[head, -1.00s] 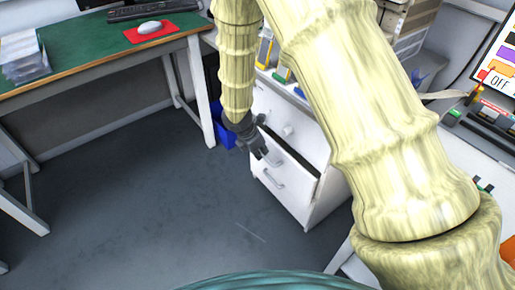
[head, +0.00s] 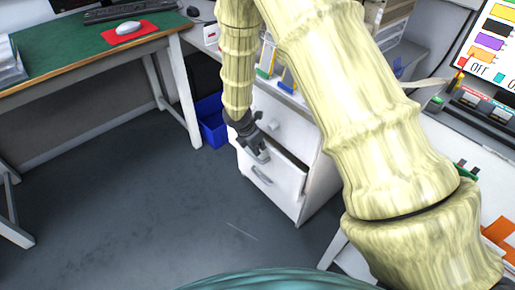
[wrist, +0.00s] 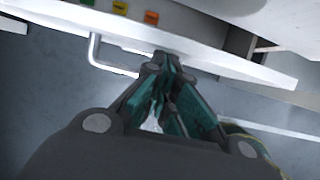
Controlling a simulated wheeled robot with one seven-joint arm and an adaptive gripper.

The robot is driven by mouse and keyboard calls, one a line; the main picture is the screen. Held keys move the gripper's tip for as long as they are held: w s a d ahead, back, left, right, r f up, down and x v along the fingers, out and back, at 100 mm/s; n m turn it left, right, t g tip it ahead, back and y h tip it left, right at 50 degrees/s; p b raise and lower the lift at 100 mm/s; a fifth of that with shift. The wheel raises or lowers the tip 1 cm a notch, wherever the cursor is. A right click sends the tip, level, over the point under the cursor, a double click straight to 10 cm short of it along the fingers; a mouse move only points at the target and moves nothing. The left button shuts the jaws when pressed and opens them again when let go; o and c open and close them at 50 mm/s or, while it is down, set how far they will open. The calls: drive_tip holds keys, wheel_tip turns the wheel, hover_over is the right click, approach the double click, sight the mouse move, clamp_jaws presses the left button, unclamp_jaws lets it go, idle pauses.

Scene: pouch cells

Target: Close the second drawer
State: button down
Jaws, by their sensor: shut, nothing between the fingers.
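The white drawer cabinet (head: 322,180) stands right of the middle in the head view. Its second drawer, the lower one (head: 282,190), sticks out a little, with a dark gap above its front. Its bar handle (head: 262,175) faces me and also shows in the wrist view (wrist: 104,58). My gripper (head: 259,155) is shut and empty at the top edge of this drawer front, just above the handle. In the wrist view its fingertips (wrist: 168,66) overlap the white front, right of the handle. I cannot tell whether they touch it.
The upper drawer (head: 283,122) looks closed. A blue bin (head: 211,122) stands left of the cabinet, beside the green-topped desk (head: 75,55). Small green and orange items (wrist: 151,17) show beyond the drawer front in the wrist view. The floor (head: 130,210) in front is clear.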

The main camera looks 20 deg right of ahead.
drive_tip(key=shift+w+d+r+p, duration=0.15)
drive_tip(key=shift+w+d+p, duration=0.1)
drive_tip(key=shift+d+p, duration=0.5)
drive_tip(key=shift+w+d, duration=0.15)
drive_tip(key=shift+d, duration=0.3)
drive_tip(key=shift+a, duration=0.15)
